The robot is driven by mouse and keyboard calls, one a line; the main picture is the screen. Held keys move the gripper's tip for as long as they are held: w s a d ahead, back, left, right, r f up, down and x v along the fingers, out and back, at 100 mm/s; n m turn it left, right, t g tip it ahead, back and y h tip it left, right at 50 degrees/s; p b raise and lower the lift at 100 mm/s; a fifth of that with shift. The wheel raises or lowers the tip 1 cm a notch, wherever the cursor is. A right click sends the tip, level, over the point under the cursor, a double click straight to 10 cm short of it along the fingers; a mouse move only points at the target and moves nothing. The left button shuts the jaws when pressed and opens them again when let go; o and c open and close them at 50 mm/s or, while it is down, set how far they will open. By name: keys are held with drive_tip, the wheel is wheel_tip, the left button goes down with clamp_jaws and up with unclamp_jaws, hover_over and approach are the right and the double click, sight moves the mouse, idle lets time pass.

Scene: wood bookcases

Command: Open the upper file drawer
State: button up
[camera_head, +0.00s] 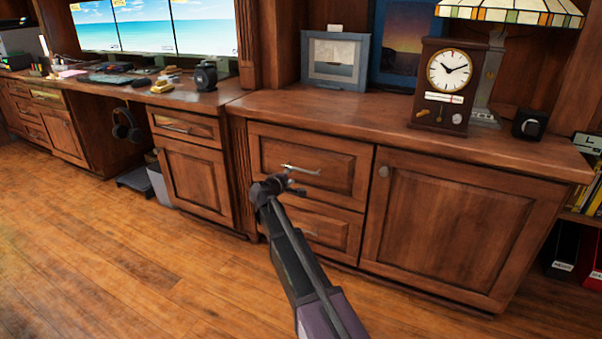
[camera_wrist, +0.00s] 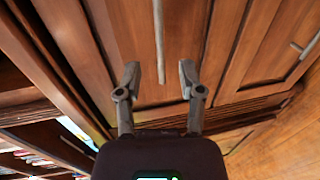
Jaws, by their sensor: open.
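The upper file drawer (camera_head: 335,172) is a wood-fronted drawer at the left of the right-hand cabinet, closed flush. Its metal bar handle (camera_head: 302,170) runs across the front. In the wrist view this handle (camera_wrist: 159,40) runs down the middle of the drawer front (camera_wrist: 190,35), its near end level with the gap between my fingertips. My gripper (camera_wrist: 160,76) is open, one finger on each side of the handle's line, with nothing held. In the head view my gripper (camera_head: 283,184) is just in front of the drawer, at the handle's lower left. Contact cannot be told.
A lower drawer (camera_head: 320,228) with its own handle (camera_wrist: 306,46) is below. A cabinet door (camera_head: 460,225) with a round knob is to the right. A clock (camera_head: 445,85) and a picture frame (camera_head: 335,60) stand on top. The wood floor (camera_head: 130,250) at left is clear.

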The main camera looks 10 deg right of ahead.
sight(301, 170)
drive_tip(key=shift+b+x, duration=0.65)
drive_tip(key=shift+x, duration=3.3)
clamp_jaws()
drive_tip(key=shift+d, duration=0.15)
drive_tip(key=shift+s, duration=0.15)
